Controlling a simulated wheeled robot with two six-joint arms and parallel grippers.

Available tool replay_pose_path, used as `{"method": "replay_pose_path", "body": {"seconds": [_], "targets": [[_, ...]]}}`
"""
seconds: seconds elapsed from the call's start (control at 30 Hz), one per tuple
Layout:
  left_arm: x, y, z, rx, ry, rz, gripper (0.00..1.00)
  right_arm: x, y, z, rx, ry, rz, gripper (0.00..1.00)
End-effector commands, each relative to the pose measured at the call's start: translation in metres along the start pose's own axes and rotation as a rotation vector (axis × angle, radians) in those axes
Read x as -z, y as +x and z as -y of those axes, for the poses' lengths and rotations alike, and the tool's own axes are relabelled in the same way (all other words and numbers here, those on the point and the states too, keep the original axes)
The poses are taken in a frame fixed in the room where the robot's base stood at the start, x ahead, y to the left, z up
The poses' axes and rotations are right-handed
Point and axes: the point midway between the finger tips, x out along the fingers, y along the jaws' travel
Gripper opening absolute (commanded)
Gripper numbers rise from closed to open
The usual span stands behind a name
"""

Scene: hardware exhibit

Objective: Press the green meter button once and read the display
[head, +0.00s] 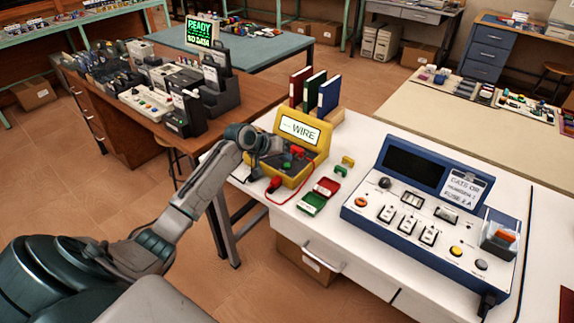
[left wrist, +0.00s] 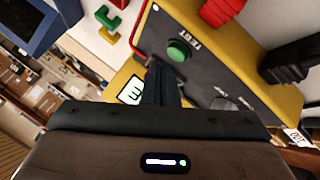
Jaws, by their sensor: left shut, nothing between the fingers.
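The yellow meter (head: 316,161) stands on the white table, with a display (head: 299,130) whose readable part says "WIRE". Its green button (left wrist: 178,51) shows in the left wrist view on the dark panel, beside the label "TEST". My left gripper (head: 279,155) is in front of the meter's panel and partly hides it. In the left wrist view the fingers (left wrist: 158,70) are shut and empty, with their tips close to the green button. I cannot tell whether they touch it. The display is mostly hidden in that view. My right gripper is not in view.
A blue-framed console (head: 430,210) fills the table's right side. A screen on another bench reads "READY" (head: 199,32).

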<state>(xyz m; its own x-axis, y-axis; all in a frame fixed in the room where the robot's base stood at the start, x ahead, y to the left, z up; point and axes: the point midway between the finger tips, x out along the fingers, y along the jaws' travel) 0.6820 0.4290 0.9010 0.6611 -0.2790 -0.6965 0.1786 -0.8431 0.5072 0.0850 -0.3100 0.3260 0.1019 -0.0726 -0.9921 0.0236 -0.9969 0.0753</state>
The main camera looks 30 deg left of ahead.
Motion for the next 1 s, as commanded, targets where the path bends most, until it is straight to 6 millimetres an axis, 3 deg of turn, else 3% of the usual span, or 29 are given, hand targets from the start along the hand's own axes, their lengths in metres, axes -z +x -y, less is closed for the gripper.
{"method": "replay_pose_path", "body": {"seconds": [1.0], "targets": [[-0.0067, 0.0087, 0.0063, 0.0, 0.0, 0.001, 0.0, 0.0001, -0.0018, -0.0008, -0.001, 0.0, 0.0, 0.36]]}}
